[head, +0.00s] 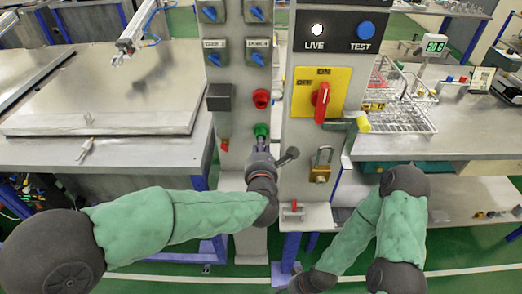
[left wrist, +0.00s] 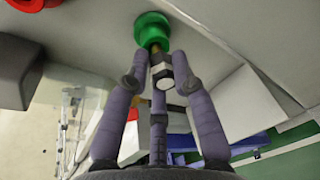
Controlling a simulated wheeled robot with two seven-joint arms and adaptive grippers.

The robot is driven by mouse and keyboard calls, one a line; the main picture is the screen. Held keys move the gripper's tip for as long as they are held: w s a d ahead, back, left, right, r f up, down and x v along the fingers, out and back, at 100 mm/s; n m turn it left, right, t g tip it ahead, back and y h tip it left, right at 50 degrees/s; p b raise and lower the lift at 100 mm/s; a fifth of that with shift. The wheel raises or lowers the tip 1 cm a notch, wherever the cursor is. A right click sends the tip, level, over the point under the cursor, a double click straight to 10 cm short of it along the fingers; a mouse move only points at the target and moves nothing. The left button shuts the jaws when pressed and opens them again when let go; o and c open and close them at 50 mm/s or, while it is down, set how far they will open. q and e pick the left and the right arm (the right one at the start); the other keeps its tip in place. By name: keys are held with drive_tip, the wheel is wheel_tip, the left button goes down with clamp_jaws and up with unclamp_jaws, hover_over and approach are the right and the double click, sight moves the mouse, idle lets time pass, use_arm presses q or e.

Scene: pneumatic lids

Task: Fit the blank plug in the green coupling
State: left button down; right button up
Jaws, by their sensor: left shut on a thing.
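The green coupling (head: 261,130) is on the grey post, below a red coupling. It also shows in the left wrist view (left wrist: 152,28) at the top middle. My left gripper (head: 261,146) is right in front of it, fingers pointing up to it. In the left wrist view its fingers (left wrist: 160,82) are shut around the blank plug (left wrist: 163,73), a silver hex body with a brass-coloured end. The plug's end is at the coupling's mouth; I cannot tell how far in it is. In the head view the plug is hidden by the gripper. My right gripper is out of view.
A red coupling (head: 262,98) is just above, and a dark grey box (head: 219,97) is to its left. A yellow panel with a red rotary switch (head: 321,101) and a brass padlock (head: 321,164) are to the right. A steel bench (head: 110,90) stands at left.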

use_arm(q)
drive_tip(key=shift+b+x, duration=0.4)
drive_tip(key=shift+x, duration=0.45)
drive_tip(key=c, duration=1)
unclamp_jaws()
drive_tip(key=shift+r, duration=0.2)
drive_tip(key=shift+o, duration=0.2)
drive_tip(key=v, duration=0.7)
drive_tip(key=v, duration=1.2)
